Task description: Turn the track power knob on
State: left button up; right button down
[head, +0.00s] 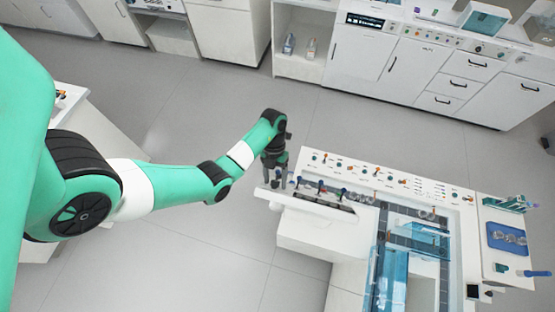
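A white tube track machine (308,236) stands at the lower right. Its sloped control panel (395,184) carries several small knobs and buttons along the back edge. I cannot tell which one is the track power knob, nor how any knob is turned. My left gripper (275,180) points down at the left end of the panel, beside a row of tubes with blue and red caps (322,188). Its fingers are small and dark here, and I cannot tell whether they are open or touch anything. My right gripper is not in view.
Blue clear covers (390,275) sit over the track. A side table (508,270) on the right holds a blue tray (507,238) and a teal rack (505,203). White cabinets (375,60) line the back. The floor left of the machine is clear.

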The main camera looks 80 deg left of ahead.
pick_arm(q)
grip_shut()
